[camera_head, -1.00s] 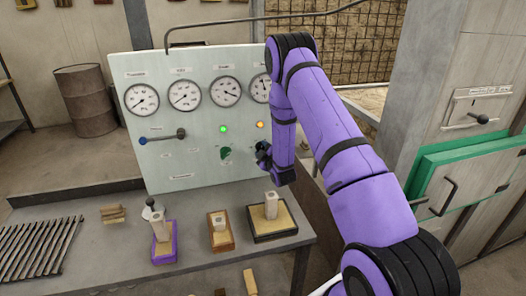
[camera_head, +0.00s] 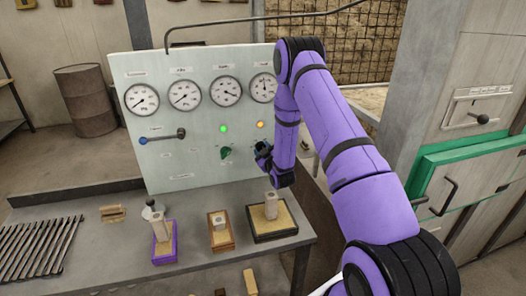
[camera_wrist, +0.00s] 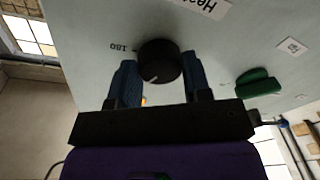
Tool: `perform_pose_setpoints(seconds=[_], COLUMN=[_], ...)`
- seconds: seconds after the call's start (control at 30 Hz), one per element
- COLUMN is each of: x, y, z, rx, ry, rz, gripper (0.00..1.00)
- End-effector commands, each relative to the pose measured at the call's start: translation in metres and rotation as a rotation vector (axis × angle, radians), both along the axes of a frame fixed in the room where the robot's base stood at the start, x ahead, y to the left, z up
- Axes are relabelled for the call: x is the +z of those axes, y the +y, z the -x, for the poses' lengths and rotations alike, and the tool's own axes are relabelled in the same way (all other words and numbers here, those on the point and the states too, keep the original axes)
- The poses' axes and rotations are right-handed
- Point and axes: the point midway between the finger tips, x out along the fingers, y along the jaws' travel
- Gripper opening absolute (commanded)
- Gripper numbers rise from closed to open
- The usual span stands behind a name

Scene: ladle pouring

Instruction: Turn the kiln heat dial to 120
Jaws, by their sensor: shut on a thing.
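The black heat dial (camera_wrist: 160,60) sits on the pale panel in the wrist view, between my two blue fingers. It has a white pointer line towards its lower left edge, and a "180" mark stands to its left. A partly cut-off label starting "Hea" (camera_wrist: 203,8) is above it. My gripper (camera_wrist: 161,76) is shut on the dial. In the head view my gripper (camera_head: 263,154) is at the panel's lower right, and the dial is hidden behind it. I cannot read the dial's exact setting.
A green knob (camera_head: 226,152) is left of my gripper on the panel (camera_head: 165,170); it also shows in the wrist view (camera_wrist: 258,83). Gauges (camera_head: 226,91) and a lever (camera_head: 165,137) are on the panel. Blocks in trays (camera_head: 275,235) stand on the bench below.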

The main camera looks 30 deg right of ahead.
Motion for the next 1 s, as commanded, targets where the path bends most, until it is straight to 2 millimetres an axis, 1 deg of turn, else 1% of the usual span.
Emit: perform_pose_setpoints(seconds=[0.27, 0.7, 0.73, 0.77, 0.8, 0.83, 1.0], x=[-0.0014, -0.0017, -0.0017, -0.0017, -0.0016, -0.0015, -0.001], y=[0.0001, 0.0002, 0.0002, 0.0002, 0.0002, 0.0002, 0.0002], z=[0.0007, 0.0009, 0.0009, 0.0009, 0.0008, 0.0007, 0.0004], rx=[-0.001, 0.0, 0.0, 0.0, 0.0, -0.001, 0.0], ry=[-0.02, -0.022, -0.022, -0.022, -0.022, -0.022, -0.024], rz=[-0.079, -0.089, -0.089, -0.089, -0.089, -0.088, -0.087], gripper=[0.21, 0.21, 0.49, 0.56, 0.65, 0.7, 0.7])
